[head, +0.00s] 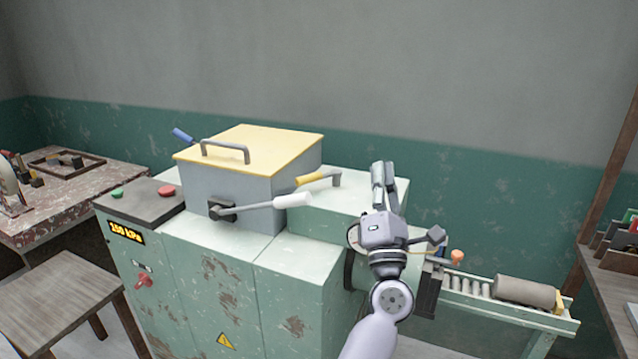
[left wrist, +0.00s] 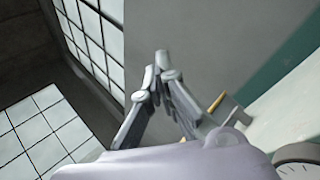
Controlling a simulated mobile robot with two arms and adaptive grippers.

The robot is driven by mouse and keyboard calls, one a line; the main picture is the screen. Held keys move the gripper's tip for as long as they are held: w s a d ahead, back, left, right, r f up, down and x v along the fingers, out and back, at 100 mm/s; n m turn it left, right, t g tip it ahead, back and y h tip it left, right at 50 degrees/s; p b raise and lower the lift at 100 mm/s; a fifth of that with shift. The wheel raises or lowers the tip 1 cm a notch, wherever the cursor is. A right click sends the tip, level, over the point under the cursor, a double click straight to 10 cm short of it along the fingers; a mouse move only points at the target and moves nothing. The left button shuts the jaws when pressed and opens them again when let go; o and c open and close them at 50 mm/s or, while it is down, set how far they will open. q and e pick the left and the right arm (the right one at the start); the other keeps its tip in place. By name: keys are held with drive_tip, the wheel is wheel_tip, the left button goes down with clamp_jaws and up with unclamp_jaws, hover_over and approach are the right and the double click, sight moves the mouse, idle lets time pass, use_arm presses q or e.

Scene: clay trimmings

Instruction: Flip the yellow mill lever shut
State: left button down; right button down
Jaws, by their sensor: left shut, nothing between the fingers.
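The yellow mill lever (head: 311,177) sits on top of the pale green machine. Its yellow grip points left from a grey bracket (head: 336,178), toward the hopper, and lies nearly level. It also shows small in the left wrist view, where the yellow grip (left wrist: 216,103) is right of the fingers. My left gripper (head: 384,172) is raised to the right of the lever, apart from it, with its fingers pointing up. In the left wrist view, the fingertips (left wrist: 161,62) are together with nothing between them. My right gripper is not in view.
The grey hopper with a yellow lid (head: 262,142) stands left of the lever. A white-handled lever (head: 290,200) is on its front and a blue handle (head: 182,135) behind. A roller conveyor (head: 470,287) carrying a clay cylinder (head: 524,292) extends right. A stool (head: 66,290) stands front left.

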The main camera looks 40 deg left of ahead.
use_arm(q)
drive_tip(key=a+f+n+g, duration=0.3)
drive_tip(key=n+g, duration=0.4)
drive_tip(key=n, duration=0.1)
drive_tip(key=w+a+f+n+g, duration=0.1)
drive_tip(key=a+f+n+g, duration=0.1)
drive_tip(key=n+g, duration=0.6)
drive_tip(key=shift+a+f+n+h, duration=0.4)
drive_tip(key=shift+f+n, duration=0.1)
drive_tip(key=shift+f, duration=0.35)
drive_tip(key=shift+w, duration=0.1)
